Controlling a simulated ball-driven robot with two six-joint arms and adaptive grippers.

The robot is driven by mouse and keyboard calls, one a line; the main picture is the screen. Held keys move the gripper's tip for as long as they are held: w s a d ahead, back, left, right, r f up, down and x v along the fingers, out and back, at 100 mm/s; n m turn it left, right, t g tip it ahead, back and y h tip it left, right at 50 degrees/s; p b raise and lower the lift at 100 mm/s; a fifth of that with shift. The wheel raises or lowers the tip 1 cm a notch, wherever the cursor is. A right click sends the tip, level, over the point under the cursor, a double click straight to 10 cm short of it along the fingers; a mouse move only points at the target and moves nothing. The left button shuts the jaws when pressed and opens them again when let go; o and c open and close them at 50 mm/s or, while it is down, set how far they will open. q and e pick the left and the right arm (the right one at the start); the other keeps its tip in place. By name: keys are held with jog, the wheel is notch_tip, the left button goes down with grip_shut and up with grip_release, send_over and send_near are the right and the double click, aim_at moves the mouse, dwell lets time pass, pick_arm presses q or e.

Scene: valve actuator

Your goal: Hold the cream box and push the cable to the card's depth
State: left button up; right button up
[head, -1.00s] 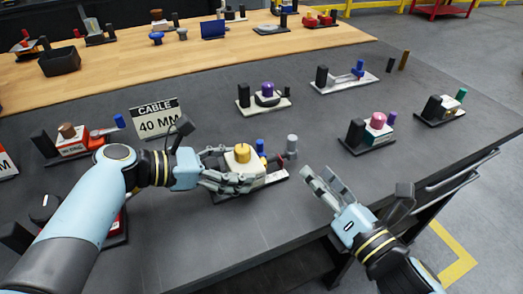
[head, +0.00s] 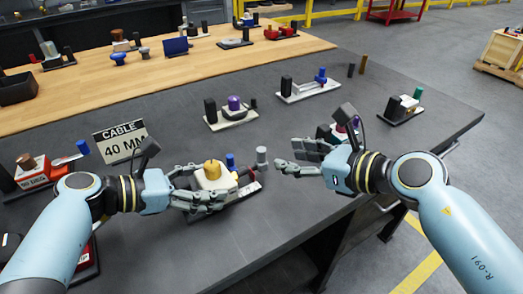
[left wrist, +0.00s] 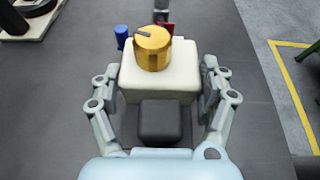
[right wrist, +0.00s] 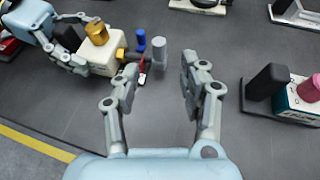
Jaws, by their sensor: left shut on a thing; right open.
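The cream box (head: 211,180) with a yellow knob (head: 212,169) on top sits on a dark base on the grey table. My left gripper (head: 203,186) is shut on it, with one finger along each side, as the left wrist view (left wrist: 158,84) shows. A red piece (right wrist: 142,69), seemingly the cable, lies at the box's far end, beside a grey upright cylinder (right wrist: 159,52) and a blue one (right wrist: 140,39). How deep it sits is unclear. My right gripper (head: 287,157) is open and empty, right of the grey cylinder and apart from it. The card (head: 121,143) reads "CABLE 40 MM".
A unit with a black post and pink knob (right wrist: 310,88) stands right of my right gripper, partly hidden behind it in the head view. A red-based unit (head: 37,173) stands at the left. More units stand farther back. The table's front edge runs close by.

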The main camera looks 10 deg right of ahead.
aim_at(265, 153)
jog(key=x, duration=0.9)
jog(key=shift+w+a, duration=0.15)
grip_shut()
